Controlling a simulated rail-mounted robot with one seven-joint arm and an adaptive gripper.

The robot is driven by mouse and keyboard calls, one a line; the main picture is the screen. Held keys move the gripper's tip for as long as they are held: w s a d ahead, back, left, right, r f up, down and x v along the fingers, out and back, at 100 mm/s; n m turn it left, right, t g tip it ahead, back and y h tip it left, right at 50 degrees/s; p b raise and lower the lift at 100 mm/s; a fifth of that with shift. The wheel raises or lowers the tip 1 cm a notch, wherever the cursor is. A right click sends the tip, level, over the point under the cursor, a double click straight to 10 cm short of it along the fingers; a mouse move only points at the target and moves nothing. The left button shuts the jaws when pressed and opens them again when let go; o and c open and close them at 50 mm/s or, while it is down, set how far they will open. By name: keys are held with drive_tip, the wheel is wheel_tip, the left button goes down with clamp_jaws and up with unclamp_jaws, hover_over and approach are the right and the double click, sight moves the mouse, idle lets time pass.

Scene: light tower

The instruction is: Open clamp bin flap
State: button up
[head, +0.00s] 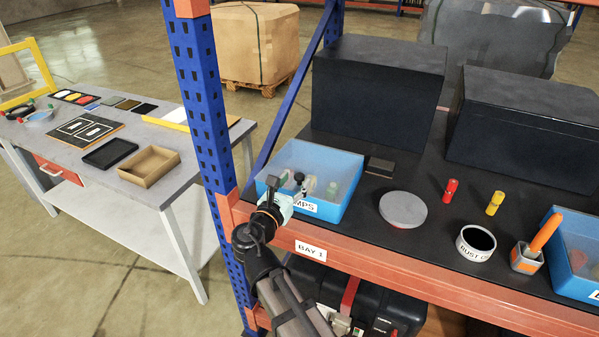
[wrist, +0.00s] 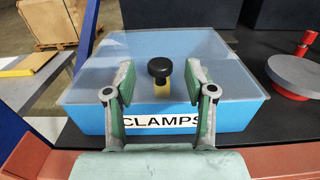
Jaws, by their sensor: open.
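The clamp bin (head: 323,198) is a blue box at the left end of the shelf, with a "CLAMPS" label on its front; the label also shows in the wrist view (wrist: 161,121). A clear flap (wrist: 217,60) covers its top and looks closed. A black round knob (wrist: 159,68) stands near the flap's front edge. Blurred contents show through the flap. My gripper (head: 288,187) is at the bin's front edge. In the wrist view my gripper (wrist: 160,88) is open, with one green-padded finger on each side of the knob, apart from it.
A blue upright post (head: 200,95) stands left of the bin. Large black boxes (head: 375,95) stand behind. An orange beam (head: 440,283) edges the shelf.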

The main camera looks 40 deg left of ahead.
sight(299, 175)
drive_tip(key=shift+x, duration=1.85)
drive_tip(key=shift+c, duration=0.4)
drive_tip(key=shift+p, duration=0.3)
clamp_jaws()
